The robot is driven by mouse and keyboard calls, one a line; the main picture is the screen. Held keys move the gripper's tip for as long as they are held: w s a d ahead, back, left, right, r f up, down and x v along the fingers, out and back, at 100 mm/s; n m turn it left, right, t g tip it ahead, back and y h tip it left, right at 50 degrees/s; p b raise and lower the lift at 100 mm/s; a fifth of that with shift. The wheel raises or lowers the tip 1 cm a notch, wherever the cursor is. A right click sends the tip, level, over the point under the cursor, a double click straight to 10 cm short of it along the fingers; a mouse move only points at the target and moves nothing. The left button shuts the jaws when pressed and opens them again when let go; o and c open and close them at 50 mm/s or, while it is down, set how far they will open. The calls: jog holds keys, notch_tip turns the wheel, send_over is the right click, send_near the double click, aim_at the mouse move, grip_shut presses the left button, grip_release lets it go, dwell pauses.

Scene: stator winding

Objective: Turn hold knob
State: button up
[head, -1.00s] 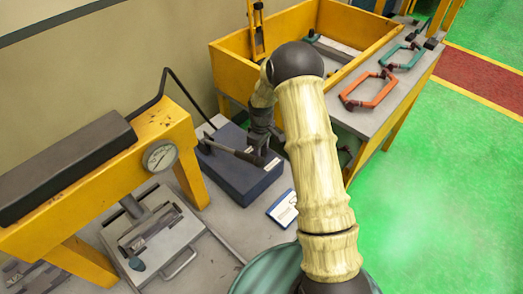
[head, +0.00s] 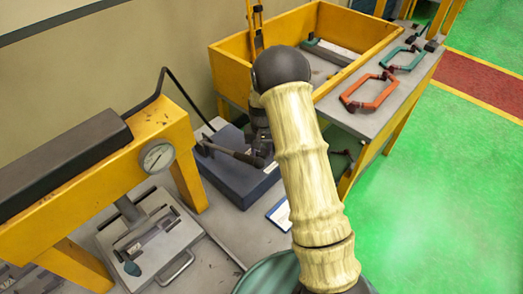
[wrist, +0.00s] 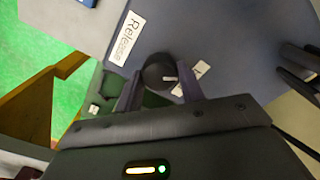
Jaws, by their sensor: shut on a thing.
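The hold knob (wrist: 158,72) is a round black knob with a small white mark, on a dark blue-grey box. In the wrist view it sits between the two fingertips of my gripper (wrist: 160,84), which is shut on it. A white label reading "Release" (wrist: 130,32) lies beyond the knob, and a second white label (wrist: 192,80), too unclear to read, is beside it. In the head view the box (head: 232,180) stands on the grey bench, with my gripper (head: 257,150) at its right side. The knob is hidden there.
A dark lever (head: 230,151) lies across the box top. A yellow press frame (head: 110,190) with a round gauge (head: 158,157) stands at left. A yellow bin (head: 345,50) and an orange clamp (head: 370,92) are behind at right. A card (head: 279,214) lies on the bench.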

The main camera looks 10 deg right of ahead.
aim_at(262, 151)
jog(key=m, duration=0.6)
jog(key=shift+w+r, duration=0.1)
jog(key=shift+r, duration=0.05)
dwell(0.4)
jog(key=o, duration=1)
jog(key=shift+c, duration=0.2)
notch_tip(262, 151, up, 17)
jog(key=b, duration=0.2)
jog(key=shift+r, duration=0.15)
